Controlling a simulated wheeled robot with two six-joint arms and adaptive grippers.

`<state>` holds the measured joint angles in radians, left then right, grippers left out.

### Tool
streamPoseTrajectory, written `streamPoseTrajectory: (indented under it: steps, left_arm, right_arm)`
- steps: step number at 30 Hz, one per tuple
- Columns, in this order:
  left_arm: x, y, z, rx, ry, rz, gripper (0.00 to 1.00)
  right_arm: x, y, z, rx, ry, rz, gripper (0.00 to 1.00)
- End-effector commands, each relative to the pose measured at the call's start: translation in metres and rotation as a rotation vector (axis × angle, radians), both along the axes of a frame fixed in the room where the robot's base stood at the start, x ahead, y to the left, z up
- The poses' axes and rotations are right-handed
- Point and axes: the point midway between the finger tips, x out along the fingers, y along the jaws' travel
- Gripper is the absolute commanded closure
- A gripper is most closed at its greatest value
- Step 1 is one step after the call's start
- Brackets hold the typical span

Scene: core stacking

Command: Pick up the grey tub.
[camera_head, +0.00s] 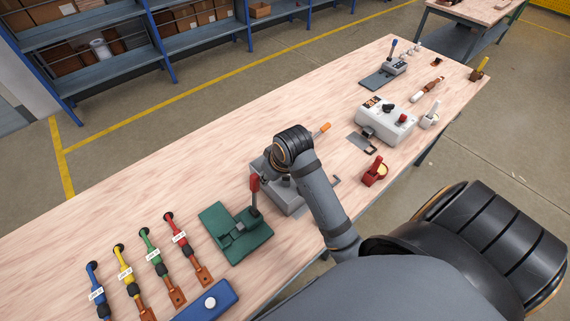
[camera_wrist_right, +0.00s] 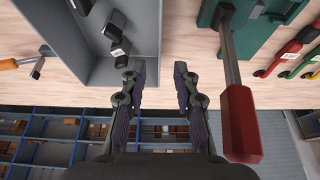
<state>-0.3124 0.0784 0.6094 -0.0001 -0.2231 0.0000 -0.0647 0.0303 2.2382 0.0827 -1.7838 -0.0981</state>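The grey tub (camera_head: 293,204) stands on the wooden workbench near its front edge, partly covered by my right arm in the head view. In the right wrist view the tub (camera_wrist_right: 84,72) fills the upper left, with a dark switch-like part (camera_wrist_right: 112,30) inside. My right gripper (camera_wrist_right: 157,68) is open over the tub. One side wall of the tub shows between its two fingers, which look apart from the wall; the exact height is hard to judge. My left gripper is in neither view.
A green base with a red-handled lever (camera_head: 235,232) stands close beside the tub. An orange-handled tool (camera_head: 322,130) lies behind it. A red device (camera_head: 375,172) and a grey control box (camera_head: 385,124) are to the right. Coloured cables (camera_head: 150,251) lie left; the bench's back left is clear.

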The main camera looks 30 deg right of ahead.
Motion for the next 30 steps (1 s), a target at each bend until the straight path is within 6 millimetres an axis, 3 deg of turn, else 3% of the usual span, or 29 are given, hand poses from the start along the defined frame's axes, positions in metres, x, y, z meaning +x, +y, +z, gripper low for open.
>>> streamPoseTrajectory:
  steps: [5,10,14,19,26,30]
  left_arm:
    - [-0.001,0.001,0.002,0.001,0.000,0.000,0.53]
    - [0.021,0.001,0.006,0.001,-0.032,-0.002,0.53]
    - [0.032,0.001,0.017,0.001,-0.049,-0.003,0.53]
    - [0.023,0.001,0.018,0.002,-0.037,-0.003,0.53]
    - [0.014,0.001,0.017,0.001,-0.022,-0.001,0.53]
    - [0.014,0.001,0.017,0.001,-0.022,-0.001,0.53]
  right_arm:
    - [0.008,0.001,-0.020,0.000,0.001,-0.001,0.70]
    - [0.010,0.001,-0.025,0.000,0.001,-0.001,0.70]
    - [0.014,0.002,-0.044,0.000,0.005,-0.001,0.70]
    - [0.023,0.003,-0.067,0.000,0.001,0.000,0.70]
    - [0.025,0.003,-0.071,-0.001,-0.002,0.000,0.70]
    - [0.025,0.003,-0.071,-0.001,-0.001,0.000,0.86]
